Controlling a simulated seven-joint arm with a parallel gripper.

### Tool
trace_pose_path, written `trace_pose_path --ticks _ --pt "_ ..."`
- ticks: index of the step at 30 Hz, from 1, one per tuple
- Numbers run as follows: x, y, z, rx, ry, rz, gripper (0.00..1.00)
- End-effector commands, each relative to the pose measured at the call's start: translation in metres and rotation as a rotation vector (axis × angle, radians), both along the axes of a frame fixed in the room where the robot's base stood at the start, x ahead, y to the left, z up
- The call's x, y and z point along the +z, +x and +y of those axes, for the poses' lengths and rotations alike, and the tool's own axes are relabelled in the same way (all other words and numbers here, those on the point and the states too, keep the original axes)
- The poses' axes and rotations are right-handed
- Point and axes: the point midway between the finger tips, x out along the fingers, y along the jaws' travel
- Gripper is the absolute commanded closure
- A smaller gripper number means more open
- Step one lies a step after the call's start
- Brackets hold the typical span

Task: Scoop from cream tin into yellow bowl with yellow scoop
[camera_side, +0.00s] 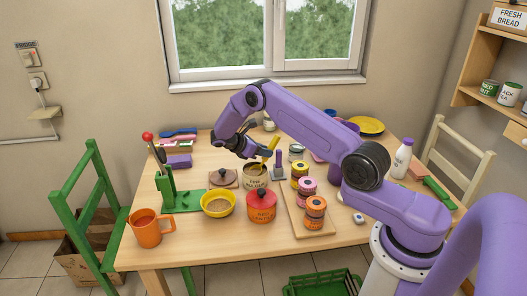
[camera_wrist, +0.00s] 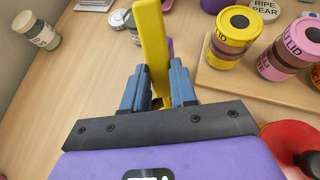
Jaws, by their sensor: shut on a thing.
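My gripper (camera_side: 263,153) is shut on the handle of the yellow scoop (camera_side: 273,143). The wrist view shows the handle (camera_wrist: 152,40) between my two blue-grey fingers (camera_wrist: 158,78). The cream tin (camera_side: 254,178) stands directly below my gripper in the side view. The scoop's lower end is hidden, so I cannot tell if it is inside the tin. The yellow bowl (camera_side: 217,210) stands left and in front of the tin, with brown grainy stuff in it.
A red-lidded tin (camera_side: 261,208) stands close in front of the cream tin. A board (camera_side: 293,216) with several lidded jars is to the right. An orange mug (camera_side: 146,229) and a green stand (camera_side: 166,190) are to the left. A dark-knobbed lid (camera_side: 223,178) lies behind the bowl.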

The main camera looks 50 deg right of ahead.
Motion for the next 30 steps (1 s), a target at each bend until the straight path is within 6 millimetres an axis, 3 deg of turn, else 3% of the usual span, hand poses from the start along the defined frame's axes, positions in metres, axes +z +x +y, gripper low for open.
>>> trace_pose_path --ticks 11,14,21,26,30 --pt "0.003 0.0 0.0 0.0 -0.001 -0.001 1.0" --pt "0.013 0.001 0.0 0.0 -0.001 -0.002 1.0" --pt "0.057 0.0 0.0 -0.001 -0.001 -0.004 1.0" --pt "0.055 -0.005 -0.012 -0.002 0.108 -0.046 1.0" --pt "0.03 -0.004 -0.01 0.002 0.103 -0.038 1.0"
